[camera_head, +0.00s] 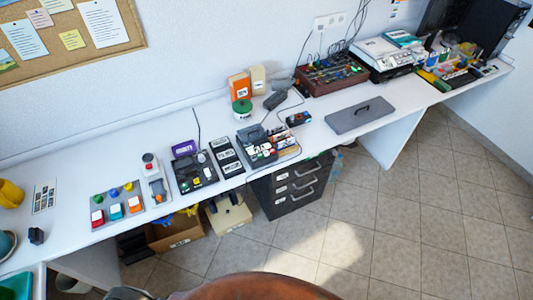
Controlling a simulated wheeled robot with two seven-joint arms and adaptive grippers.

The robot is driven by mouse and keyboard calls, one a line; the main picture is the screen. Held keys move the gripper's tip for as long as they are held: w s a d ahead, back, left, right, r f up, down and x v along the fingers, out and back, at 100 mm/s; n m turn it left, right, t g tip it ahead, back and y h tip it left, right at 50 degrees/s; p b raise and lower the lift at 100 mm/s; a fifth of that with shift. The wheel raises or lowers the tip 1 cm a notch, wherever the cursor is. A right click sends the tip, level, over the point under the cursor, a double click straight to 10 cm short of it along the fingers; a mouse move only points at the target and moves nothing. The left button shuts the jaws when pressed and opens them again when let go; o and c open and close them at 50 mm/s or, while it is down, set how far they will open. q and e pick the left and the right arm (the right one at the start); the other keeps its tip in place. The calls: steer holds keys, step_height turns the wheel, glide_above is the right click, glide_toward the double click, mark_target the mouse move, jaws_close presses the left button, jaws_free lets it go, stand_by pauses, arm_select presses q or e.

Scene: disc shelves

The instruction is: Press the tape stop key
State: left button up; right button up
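Small devices stand in a row along the front of the long white desk (130,155). A black device (195,172) with a small purple-faced display (184,148) stands left of centre. Right of it lies a dark strip with white labelled keys (226,157). Further right is a dark grey machine (256,146) with light and red keys at its front. I cannot tell which of these is the tape unit, and the stop key is too small to make out. Neither of my grippers shows in this view.
A panel with coloured buttons (118,204) and a red-topped device (154,178) stand to the left. A grey flat case (360,115) lies to the right. Black drawers (292,187) stand under the desk. A brown rounded thing (255,287) fills the bottom edge; tiled floor is free to the right.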

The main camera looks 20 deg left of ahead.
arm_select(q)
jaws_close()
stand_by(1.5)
